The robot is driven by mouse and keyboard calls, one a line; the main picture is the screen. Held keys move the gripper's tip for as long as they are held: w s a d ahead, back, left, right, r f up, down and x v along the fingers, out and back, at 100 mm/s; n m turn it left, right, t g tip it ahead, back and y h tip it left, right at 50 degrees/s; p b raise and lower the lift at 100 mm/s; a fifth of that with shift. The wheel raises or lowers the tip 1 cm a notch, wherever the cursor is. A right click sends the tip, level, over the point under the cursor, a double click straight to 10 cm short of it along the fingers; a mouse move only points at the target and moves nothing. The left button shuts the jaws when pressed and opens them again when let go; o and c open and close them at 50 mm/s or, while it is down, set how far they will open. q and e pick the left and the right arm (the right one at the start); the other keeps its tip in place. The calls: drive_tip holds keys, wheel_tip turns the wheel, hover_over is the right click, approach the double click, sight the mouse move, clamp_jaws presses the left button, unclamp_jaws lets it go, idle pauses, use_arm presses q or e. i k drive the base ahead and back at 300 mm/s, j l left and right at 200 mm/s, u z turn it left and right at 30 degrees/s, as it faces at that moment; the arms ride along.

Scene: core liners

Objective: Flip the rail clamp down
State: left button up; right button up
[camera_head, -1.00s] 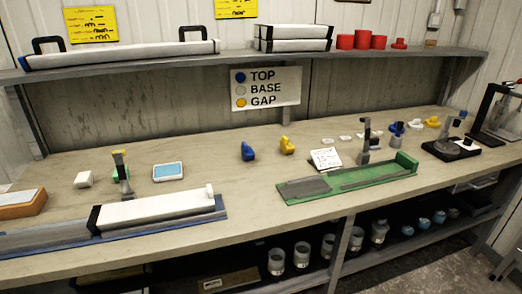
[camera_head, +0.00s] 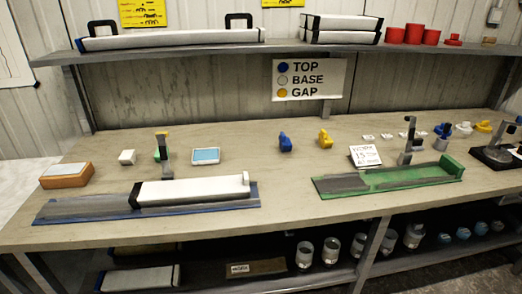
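Neither of my grippers is in view. No part is labelled as the rail clamp. A similar grey upright arm (camera_head: 407,142) stands at the back edge of the green rail (camera_head: 385,181). Both arms point up, and either could be the clamp. A white core liner (camera_head: 190,191) with a black end cap at its left and a white end at its right lies on the blue rail.
The wooden bench (camera_head: 290,222) is clear between the rails. A shelf (camera_head: 200,50) overhangs the back; jars (camera_head: 305,254) sit below.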

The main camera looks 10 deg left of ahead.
sight(161, 136)
drive_tip(key=k+j+z, duration=0.15)
drive_tip(key=j, duration=0.3)
drive_tip(key=j+z, duration=0.1)
drive_tip(key=j, duration=0.3)
drive_tip(key=k+j+z, duration=0.15)
drive_tip(key=j, duration=0.25)
drive_tip(key=k+j+z, duration=0.1)
drive_tip(key=j, duration=0.3)
drive_tip(key=k+j+z, duration=0.15)
drive_tip(key=j, duration=0.25)
drive_tip(key=k, duration=0.1)
